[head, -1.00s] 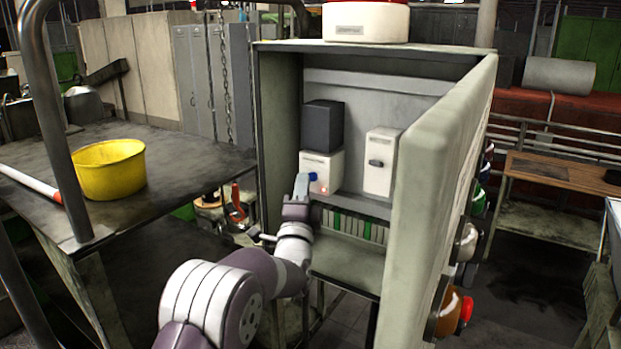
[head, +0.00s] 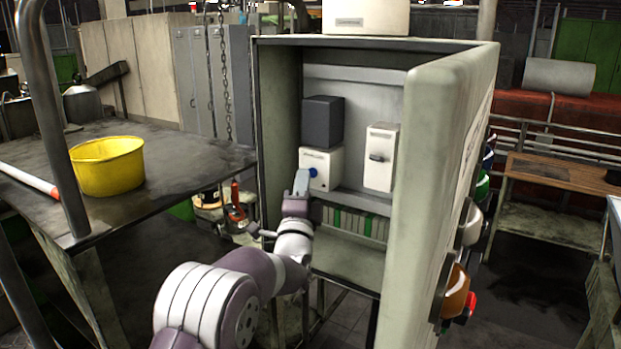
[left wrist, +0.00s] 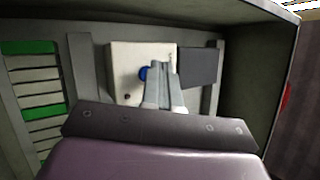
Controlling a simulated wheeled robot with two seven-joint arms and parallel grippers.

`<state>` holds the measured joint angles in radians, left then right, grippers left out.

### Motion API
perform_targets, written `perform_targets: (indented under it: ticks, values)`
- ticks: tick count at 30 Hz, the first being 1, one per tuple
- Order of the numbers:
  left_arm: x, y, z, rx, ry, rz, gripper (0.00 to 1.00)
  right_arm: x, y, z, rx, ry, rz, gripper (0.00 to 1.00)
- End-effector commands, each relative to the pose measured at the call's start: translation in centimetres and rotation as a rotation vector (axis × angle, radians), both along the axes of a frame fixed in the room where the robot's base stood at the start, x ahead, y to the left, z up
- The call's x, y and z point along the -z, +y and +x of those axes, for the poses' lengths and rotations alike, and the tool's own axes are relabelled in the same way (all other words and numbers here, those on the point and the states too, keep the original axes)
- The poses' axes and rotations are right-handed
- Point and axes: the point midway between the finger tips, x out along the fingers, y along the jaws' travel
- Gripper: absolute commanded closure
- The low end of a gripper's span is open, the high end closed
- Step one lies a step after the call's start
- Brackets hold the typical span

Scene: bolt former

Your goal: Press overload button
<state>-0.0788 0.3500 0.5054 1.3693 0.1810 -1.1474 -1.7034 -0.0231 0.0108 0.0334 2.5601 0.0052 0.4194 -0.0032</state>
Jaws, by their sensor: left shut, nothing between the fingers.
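The blue button (head: 313,173) is on the front of a white box (head: 329,158) inside the open cabinet (head: 279,130). I take it as the overload button. My left gripper (head: 301,181) is shut and empty, just left of the button in the head view. In the left wrist view the fingers (left wrist: 165,72) are together in front of the white box (left wrist: 124,60). The blue button (left wrist: 144,73) shows beside their left edge, partly covered. I cannot tell whether they touch it. My right gripper is not in view.
The cabinet door (head: 440,170) stands open on the right. A dark block (head: 322,122) sits above the button box, and a white switch box (head: 381,158) is to its right. A yellow tub (head: 107,167) stands on the table (head: 190,158) at left.

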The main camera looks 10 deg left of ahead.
Motion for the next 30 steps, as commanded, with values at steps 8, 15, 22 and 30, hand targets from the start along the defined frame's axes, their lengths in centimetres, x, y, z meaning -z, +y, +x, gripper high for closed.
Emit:
perform_targets:
  ticks: [8, 15, 22, 30]
  values:
    - [0.1, 0.2, -0.5, -0.001, -0.002, 0.0, 1.0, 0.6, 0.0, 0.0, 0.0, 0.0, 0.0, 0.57]
    - [0.4, 1.4, -3.6, -0.001, -0.003, 0.0, 1.0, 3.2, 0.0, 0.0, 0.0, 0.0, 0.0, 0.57]
    - [0.1, 2.0, -5.6, 0.0, -0.001, 0.0, 1.0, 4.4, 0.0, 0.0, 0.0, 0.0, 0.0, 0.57]
    - [-0.1, 2.1, -5.7, 0.003, -0.001, -0.005, 1.0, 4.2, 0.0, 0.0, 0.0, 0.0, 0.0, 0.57]
